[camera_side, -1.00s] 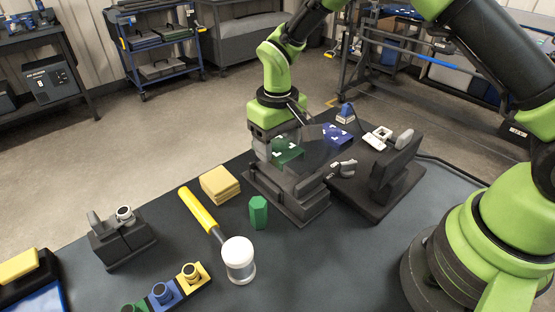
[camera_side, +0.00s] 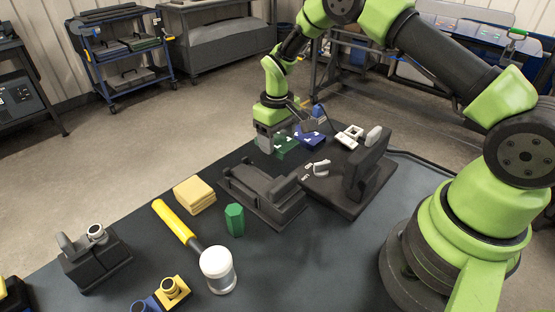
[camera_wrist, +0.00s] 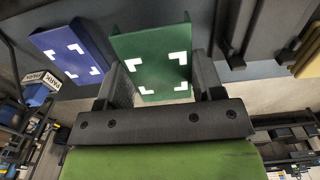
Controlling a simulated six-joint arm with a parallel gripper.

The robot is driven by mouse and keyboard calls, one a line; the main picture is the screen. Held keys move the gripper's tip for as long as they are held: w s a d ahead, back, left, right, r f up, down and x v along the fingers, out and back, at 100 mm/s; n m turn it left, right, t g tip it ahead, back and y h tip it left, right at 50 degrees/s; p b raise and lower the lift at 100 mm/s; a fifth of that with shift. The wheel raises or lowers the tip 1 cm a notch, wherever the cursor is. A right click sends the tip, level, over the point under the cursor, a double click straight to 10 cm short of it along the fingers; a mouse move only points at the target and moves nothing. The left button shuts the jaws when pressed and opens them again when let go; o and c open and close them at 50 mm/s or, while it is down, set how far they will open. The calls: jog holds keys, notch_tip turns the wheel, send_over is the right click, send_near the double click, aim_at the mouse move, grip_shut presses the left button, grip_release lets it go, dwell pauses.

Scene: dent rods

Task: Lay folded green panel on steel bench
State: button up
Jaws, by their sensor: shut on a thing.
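The green panel (camera_side: 288,147), with white corner marks, is between the fingers of my gripper (camera_side: 276,141) near the far edge of the dark bench (camera_side: 320,270). In the wrist view the green panel (camera_wrist: 152,58) fills the space between my two fingers (camera_wrist: 160,78), and its edges look turned up. My gripper is shut on it. The blue panel (camera_side: 311,140), with similar marks, lies just right of it; the blue panel also shows at the left of the wrist view (camera_wrist: 72,55). I cannot tell whether the green panel touches the bench.
A dark bending fixture (camera_side: 264,190) stands in front of my gripper, with a black clamp block (camera_side: 367,165) to its right. A green hex block (camera_side: 234,220), yellow pads (camera_side: 195,194) and a mallet (camera_side: 217,268) lie nearer.

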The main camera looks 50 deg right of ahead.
aim_at(277, 160)
jog(key=shift+f, duration=1.95)
jog(key=shift+f, duration=0.15)
jog(key=o, duration=0.9)
jog(key=shift+o, duration=0.2)
